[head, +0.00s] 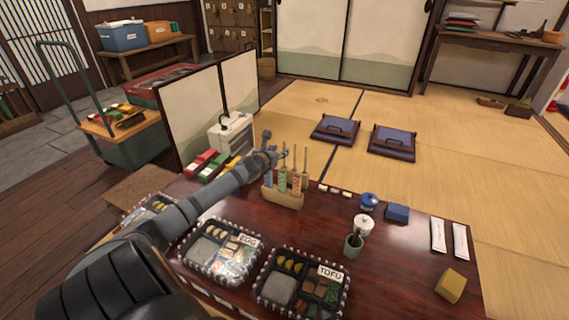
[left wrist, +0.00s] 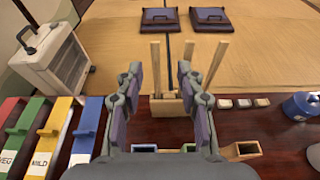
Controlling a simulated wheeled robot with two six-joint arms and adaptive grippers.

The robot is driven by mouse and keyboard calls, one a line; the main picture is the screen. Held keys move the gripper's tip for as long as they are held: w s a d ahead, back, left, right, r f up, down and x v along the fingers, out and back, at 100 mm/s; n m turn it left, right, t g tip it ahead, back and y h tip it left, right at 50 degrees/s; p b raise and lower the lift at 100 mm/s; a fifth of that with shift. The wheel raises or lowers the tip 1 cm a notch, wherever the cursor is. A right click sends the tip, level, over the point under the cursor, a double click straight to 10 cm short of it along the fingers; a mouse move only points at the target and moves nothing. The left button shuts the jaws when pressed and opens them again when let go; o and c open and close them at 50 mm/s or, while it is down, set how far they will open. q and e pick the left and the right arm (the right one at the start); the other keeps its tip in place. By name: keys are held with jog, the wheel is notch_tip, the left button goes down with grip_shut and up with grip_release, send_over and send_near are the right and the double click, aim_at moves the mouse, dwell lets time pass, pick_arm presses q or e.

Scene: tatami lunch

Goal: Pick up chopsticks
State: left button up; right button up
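Several upright chopsticks (head: 304,160) in patterned sleeves stand in a wooden holder (head: 288,201) on the dark red table (head: 345,230). My left gripper (head: 272,156) is beside the tops of the chopsticks, at their left. In the left wrist view, my left gripper (left wrist: 159,75) has its two fingers wide apart, with nothing held. One pale chopstick (left wrist: 155,68) shows between the fingers in the picture, and another (left wrist: 216,62) rises to the right. The wooden holder (left wrist: 168,106) shows behind the fingers. I cannot tell how near the fingers are to the sticks. My right gripper is not in view.
Bento boxes marked EGG (head: 221,247) and TOFU (head: 303,284) lie at the table's front. Coloured boxes (left wrist: 45,135) stand left of the holder, near a white case (head: 232,133). Small blocks, a blue pot (head: 368,201) and a cup (head: 353,246) are to the right.

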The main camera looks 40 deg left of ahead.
aim_at(284, 146)
pick_arm(q)
jog(key=shift+w+a+f+b, duration=0.15)
jog(key=shift+w+f+b, duration=0.1)
jog(key=shift+b, duration=0.2)
jog(key=b+x, duration=0.3)
jog(key=shift+w+a+f, duration=0.25)
jog(key=shift+a, duration=0.05)
jog(key=shift+w+a, duration=0.1)
jog(key=shift+w, duration=0.25)
jog(key=shift+r, duration=0.1)
grip_shut()
